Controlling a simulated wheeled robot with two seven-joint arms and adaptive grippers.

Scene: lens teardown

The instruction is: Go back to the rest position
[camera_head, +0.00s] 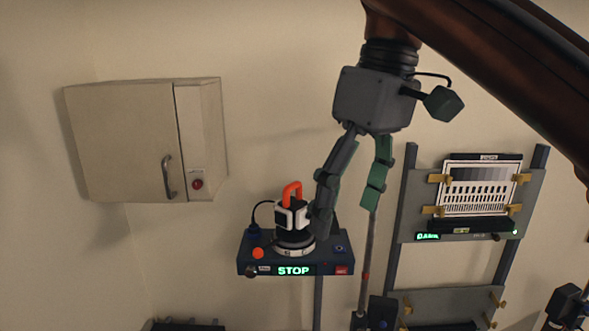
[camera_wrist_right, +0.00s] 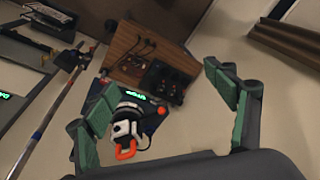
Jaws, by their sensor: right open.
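My right gripper (camera_head: 345,205) hangs from the arm at the upper right, its green-padded fingers apart and pointing down. Its fingers also show in the right wrist view (camera_wrist_right: 160,100), spread with nothing held between them. A black and white device with an orange handle (camera_head: 292,215) stands on a dark box with a lit STOP sign (camera_head: 293,270). In the head view the left finger overlaps the device's right side; I cannot tell whether they touch. The device shows beside the left finger in the right wrist view (camera_wrist_right: 125,128). My left gripper is in neither view.
A beige wall cabinet (camera_head: 120,140) with a handle and red button is at the left. A rack panel with a test chart (camera_head: 480,188) held by yellow clips is at the right. A thin pole (camera_head: 366,265) stands below the gripper. A wooden box (camera_wrist_right: 150,60) shows in the right wrist view.

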